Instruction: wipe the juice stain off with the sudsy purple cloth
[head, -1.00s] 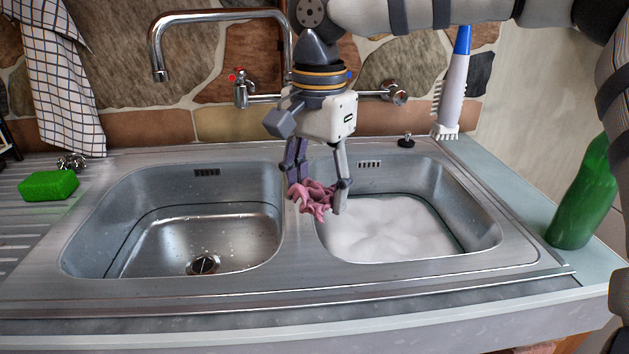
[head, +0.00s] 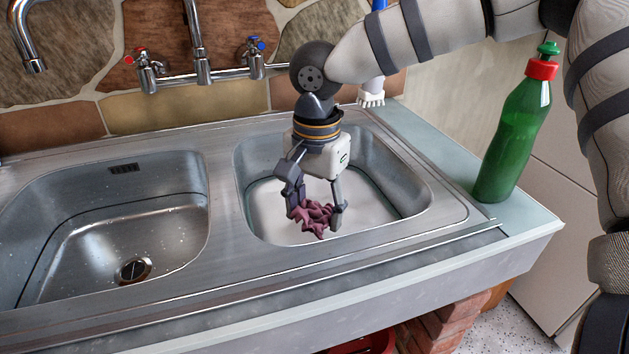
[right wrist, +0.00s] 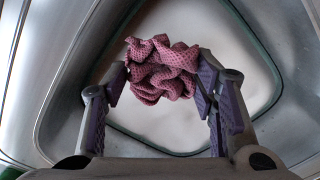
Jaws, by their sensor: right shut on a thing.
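The crumpled pinkish-purple cloth (head: 313,219) is in my right gripper (head: 316,212), which is shut on it. The gripper points down over the right basin (head: 408,190), which holds white suds (head: 272,205). In the right wrist view the cloth (right wrist: 163,70) is bunched between the two fingers (right wrist: 160,88), with the suds below it. I cannot tell whether the cloth touches the suds. I cannot make out a juice stain in either current view. My left gripper is not in view.
The left basin (head: 90,225) is empty, with a drain (head: 133,270). A green bottle with a red cap (head: 515,130) stands on the counter at the right. A brush (head: 372,92) stands behind the right basin. Taps (head: 200,68) line the wall. The front counter edge is clear.

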